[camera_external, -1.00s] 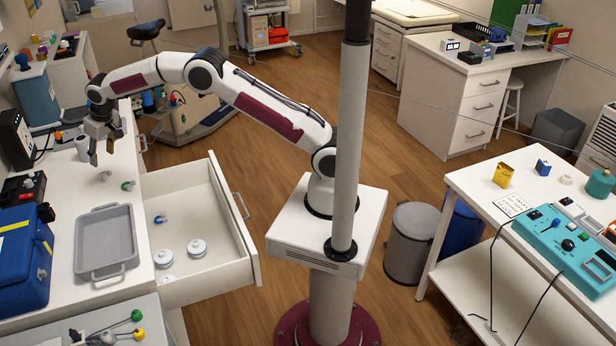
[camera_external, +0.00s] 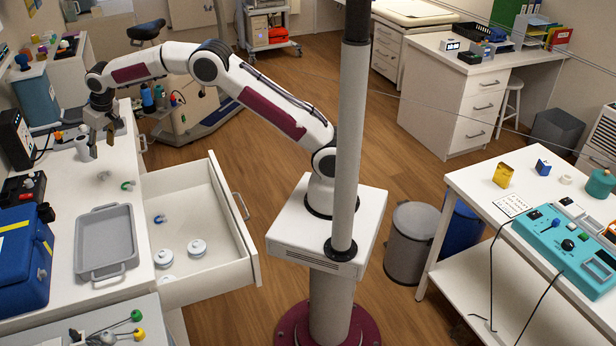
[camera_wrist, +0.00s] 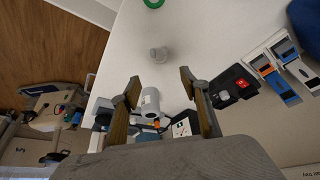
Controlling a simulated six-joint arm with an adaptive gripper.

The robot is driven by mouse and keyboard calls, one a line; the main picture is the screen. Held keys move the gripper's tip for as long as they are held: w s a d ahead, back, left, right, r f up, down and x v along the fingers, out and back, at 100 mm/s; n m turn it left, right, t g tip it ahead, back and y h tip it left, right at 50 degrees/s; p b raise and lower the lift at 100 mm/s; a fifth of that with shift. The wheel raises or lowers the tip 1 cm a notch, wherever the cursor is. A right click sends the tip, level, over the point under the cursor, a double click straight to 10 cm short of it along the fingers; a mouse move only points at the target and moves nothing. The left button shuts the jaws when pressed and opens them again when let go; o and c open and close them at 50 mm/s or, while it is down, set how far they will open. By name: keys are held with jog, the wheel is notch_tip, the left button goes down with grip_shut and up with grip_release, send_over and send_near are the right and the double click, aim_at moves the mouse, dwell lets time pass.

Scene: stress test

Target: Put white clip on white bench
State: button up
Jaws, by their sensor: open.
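My gripper (camera_external: 102,148) is open and empty, above the worktop and apart from the clip. Its two spread fingers also show in the wrist view (camera_wrist: 159,80). A separate white bench (camera_external: 462,185) stands at the right; which one the task means is unclear.
An open drawer (camera_external: 247,235) holds white round pieces and a blue clip. A grey tray (camera_external: 106,213) and blue case (camera_external: 22,275) occupy the worktop. A white cylinder (camera_wrist: 149,101) is near my fingers.

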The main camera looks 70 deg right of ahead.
jog(key=s+d+r, duration=0.5)
jog(key=s+r, duration=0.3)
jog(key=s, duration=0.4)
jog(key=s+d+r, duration=0.5)
jog(key=s+r, duration=0.4)
jog(key=s, duration=0.3)
jog(key=s+d+f, duration=0.1)
jog(key=s+f, duration=0.1)
jog(key=s, duration=0.7)
jog(key=s+d+f, duration=0.2)
jog(key=s, duration=0.7)
jog(key=s+d+f+t, duration=0.1)
jog(key=s+f, duration=0.1)
jog(key=s, duration=0.6)
jog(key=shift+s+d+f, duration=0.25)
jog(key=shift+s+d, duration=0.05)
jog(key=shift+s, duration=0.1)
